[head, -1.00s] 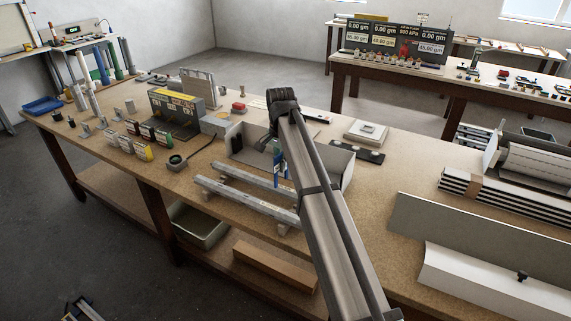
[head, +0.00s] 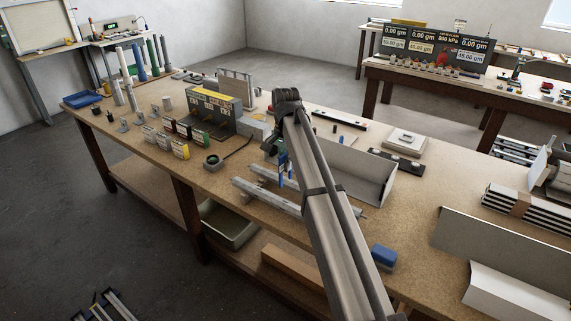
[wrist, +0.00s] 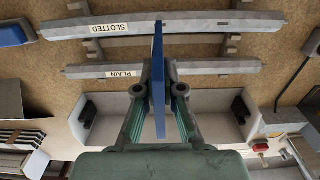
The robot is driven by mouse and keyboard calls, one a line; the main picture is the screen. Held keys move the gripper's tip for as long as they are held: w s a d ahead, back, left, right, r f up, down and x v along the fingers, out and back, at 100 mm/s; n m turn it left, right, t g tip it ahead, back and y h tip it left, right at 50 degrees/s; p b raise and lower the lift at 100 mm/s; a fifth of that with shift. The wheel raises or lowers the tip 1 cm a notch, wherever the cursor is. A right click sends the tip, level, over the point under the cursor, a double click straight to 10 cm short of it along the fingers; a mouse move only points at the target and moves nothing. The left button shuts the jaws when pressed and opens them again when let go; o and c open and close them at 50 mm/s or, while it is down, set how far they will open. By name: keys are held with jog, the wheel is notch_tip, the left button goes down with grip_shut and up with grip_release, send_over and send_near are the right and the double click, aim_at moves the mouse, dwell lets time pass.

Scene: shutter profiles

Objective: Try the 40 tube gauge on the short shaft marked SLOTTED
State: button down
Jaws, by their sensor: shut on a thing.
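My gripper (wrist: 157,88) is shut on a blue flat gauge (wrist: 158,55), seen nearly edge-on in the wrist view. Its far end overlaps the SLOTTED shaft (wrist: 205,24) in that picture; I cannot tell whether they touch. The PLAIN shaft (wrist: 215,68) lies parallel, between the SLOTTED shaft and the open tray, and passes behind the gauge. In the head view the gauge (head: 285,168) hangs below my wrist, above the shafts, with the SLOTTED shaft (head: 262,195) nearer the bench's front edge. My arm hides part of both shafts. The gauge's marking is not readable.
An open grey tray (head: 375,187) stands behind the shafts. A blue block (head: 384,256) lies right of my arm. A grey labelled box (head: 213,112) and several small coloured label blocks (head: 180,147) stand to the left. Metal profiles (head: 525,207) lie at right.

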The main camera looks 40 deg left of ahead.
jog(key=b, duration=0.2)
send_over(285, 202)
jog(key=shift+f, duration=4.3)
jog(key=shift+f+b, duration=0.75)
jog(key=shift+f, duration=2.25)
jog(key=shift+r+p, duration=0.1)
jog(key=shift+p, duration=0.35)
